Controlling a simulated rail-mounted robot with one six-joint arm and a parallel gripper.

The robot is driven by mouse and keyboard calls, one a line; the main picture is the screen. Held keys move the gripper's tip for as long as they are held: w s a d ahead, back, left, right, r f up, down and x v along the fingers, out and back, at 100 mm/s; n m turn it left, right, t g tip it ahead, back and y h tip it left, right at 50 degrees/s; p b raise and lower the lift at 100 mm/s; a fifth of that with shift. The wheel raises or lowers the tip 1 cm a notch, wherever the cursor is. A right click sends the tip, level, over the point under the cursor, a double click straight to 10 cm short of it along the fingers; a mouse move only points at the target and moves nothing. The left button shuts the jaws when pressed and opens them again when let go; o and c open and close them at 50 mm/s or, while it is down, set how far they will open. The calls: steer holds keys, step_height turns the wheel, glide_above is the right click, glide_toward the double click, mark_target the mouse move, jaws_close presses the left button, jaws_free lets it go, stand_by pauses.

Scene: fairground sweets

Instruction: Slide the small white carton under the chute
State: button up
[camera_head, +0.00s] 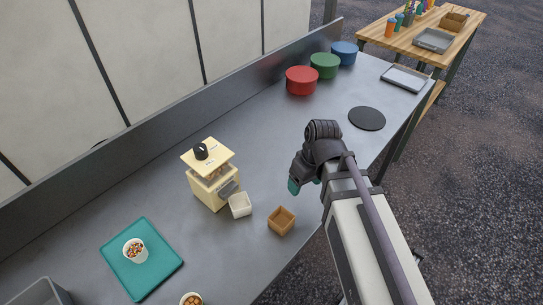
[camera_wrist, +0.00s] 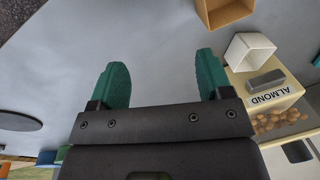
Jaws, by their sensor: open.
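The small white carton (camera_head: 240,204) stands upright and open-topped on the grey counter, just in front of the cream dispenser (camera_head: 207,190). The dispenser's grey chute (camera_head: 227,188) points toward it. My gripper (camera_head: 304,184) is open and empty, to the right of the carton. Its teal fingers frame bare counter in the wrist view (camera_wrist: 162,75).
A brown box (camera_head: 281,221) stands just right of the carton, near the counter's front edge. A teal mat (camera_head: 118,259) with a cup of sweets (camera_head: 135,250) lies left. Red (camera_head: 301,80), green and blue pots stand at the back. The counter between dispenser and pots is clear.

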steer(key=a+r+n+y+p, duration=0.1)
steer(key=a+r+n, duration=0.1)
steer(key=a+n, duration=0.4)
steer(key=n+g+y, duration=0.1)
steer(key=n+g, duration=0.1)
steer(key=n, duration=0.8)
glide_toward(247, 199)
steer(key=shift+d+r+y+p, duration=0.3)
steer(key=shift+r, duration=0.05)
steer(key=shift+f+m, duration=0.1)
steer(key=shift+m, duration=0.2)
steer(key=b+x, duration=1)
steer(key=shift+w+f, duration=0.1)
steer(key=shift+f, duration=0.3)
steer(key=shift+r, duration=0.1)
steer(key=shift+c, duration=0.4)
